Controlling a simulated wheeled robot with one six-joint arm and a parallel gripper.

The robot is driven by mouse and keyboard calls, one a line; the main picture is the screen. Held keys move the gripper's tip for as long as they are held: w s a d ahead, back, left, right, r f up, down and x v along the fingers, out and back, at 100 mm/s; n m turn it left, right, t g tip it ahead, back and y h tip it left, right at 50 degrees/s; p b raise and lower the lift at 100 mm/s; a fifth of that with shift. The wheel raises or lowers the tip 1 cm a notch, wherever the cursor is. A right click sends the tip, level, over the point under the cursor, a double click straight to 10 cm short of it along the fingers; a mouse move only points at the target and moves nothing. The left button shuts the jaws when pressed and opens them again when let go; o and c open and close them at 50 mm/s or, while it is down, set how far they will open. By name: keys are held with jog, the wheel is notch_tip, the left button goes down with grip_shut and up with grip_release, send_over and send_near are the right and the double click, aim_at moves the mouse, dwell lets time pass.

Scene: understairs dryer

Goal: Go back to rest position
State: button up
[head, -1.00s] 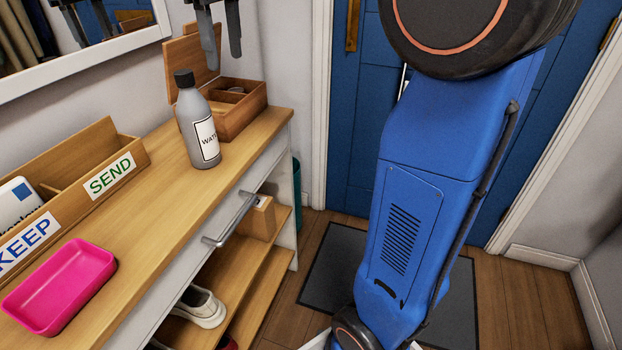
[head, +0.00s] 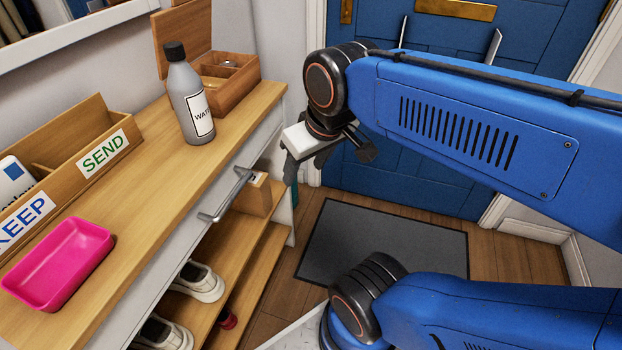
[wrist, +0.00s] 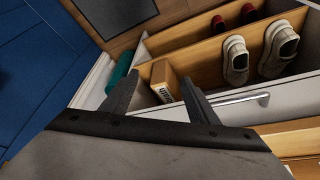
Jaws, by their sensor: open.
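My gripper (head: 304,166) hangs beside the right end of the wooden console in the head view, over the floor side of it. The wrist view shows its two dark fingers spread apart with nothing between them (wrist: 158,90). My blue arm is folded, its upper link stretching right across the blue door and its lower link at the bottom right. The gripper appears apart from the console and its drawer handle (head: 228,196); it also shows in the wrist view (wrist: 240,99).
On the console top (head: 150,150) stand a grey water bottle (head: 188,100), an open wooden box (head: 228,95), a KEEP/SEND organizer (head: 95,120) and a pink tray (head: 60,262). Shoes (head: 198,281) and a small box (head: 258,195) sit on shelves below. A dark mat (head: 385,240) lies before the door (head: 440,190).

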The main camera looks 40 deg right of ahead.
jog(key=s+f, duration=0.1)
jog(key=f, duration=0.1)
jog(key=shift+s+d+f, duration=0.1)
jog(key=shift+s+f, duration=0.2)
jog(key=shift+s, duration=0.05)
